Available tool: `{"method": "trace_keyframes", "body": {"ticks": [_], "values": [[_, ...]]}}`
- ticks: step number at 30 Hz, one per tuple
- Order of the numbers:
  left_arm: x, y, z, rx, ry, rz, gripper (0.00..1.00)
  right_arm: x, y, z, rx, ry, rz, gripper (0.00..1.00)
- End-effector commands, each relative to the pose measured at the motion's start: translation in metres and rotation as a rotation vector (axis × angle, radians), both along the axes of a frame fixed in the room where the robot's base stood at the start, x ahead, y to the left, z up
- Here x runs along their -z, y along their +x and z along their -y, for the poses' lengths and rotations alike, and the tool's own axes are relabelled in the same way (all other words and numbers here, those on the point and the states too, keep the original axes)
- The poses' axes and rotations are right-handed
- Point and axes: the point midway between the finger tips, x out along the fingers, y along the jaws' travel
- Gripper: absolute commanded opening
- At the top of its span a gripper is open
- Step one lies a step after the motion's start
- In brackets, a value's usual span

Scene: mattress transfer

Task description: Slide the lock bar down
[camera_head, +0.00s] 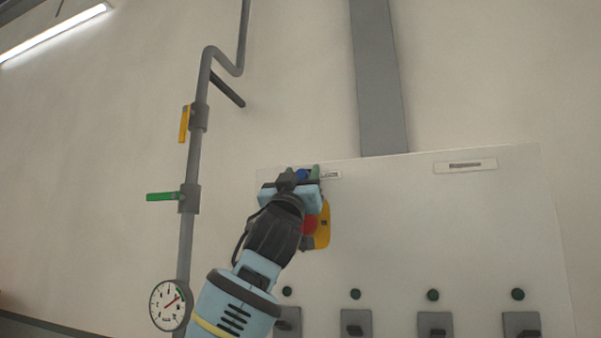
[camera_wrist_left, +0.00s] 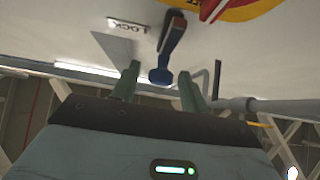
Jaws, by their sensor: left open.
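The lock bar (camera_wrist_left: 172,38) is a short dark bar with a blue knob (camera_wrist_left: 161,76) at its end, on the pale panel. A label reading LOCK (camera_wrist_left: 127,25) is beside it and appears inverted in the left wrist view. My left gripper (camera_wrist_left: 159,72) is open, its green fingers on either side of the blue knob with gaps showing; depth is hard to judge. In the head view my left gripper (camera_head: 303,172) is at the panel's upper left, with the blue knob (camera_head: 302,174) between its fingers. The bar is mostly hidden there. My right gripper is out of view.
A yellow plate (camera_head: 323,228) with a red part (camera_head: 310,223) is just below my gripper, partly hidden by my arm. Several dark switches (camera_head: 437,324) line the lower panel (camera_head: 440,235). A grey pipe (camera_head: 190,155) with valves and a gauge (camera_head: 170,305) runs at left.

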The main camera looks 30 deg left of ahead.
Motion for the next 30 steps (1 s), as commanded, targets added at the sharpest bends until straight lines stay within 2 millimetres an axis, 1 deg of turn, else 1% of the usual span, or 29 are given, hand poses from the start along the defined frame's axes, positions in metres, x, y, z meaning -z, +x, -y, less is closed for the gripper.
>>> {"method": "trace_keyframes", "body": {"ticks": [1,5,14,15,25,30], "values": [[-0.0033,0.0015,-0.0006,0.0,-0.001,0.001,0.45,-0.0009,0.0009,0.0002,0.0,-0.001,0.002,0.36],[-0.006,0.0056,-0.001,0.001,0.0,0.0,0.45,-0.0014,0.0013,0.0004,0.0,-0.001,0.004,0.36],[-0.0065,0.0072,-0.0014,0.001,0.0,-0.001,0.45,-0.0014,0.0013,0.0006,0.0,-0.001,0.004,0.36],[-0.0065,0.0072,-0.0014,0.001,0.0,-0.001,0.43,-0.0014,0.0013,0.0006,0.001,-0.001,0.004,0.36],[-0.0064,0.007,-0.0016,0.0,0.0,-0.001,0.0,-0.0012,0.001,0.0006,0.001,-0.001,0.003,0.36],[-0.0062,0.0072,-0.0016,0.0,0.0,-0.001,0.0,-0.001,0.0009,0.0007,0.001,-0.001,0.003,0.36]]}}
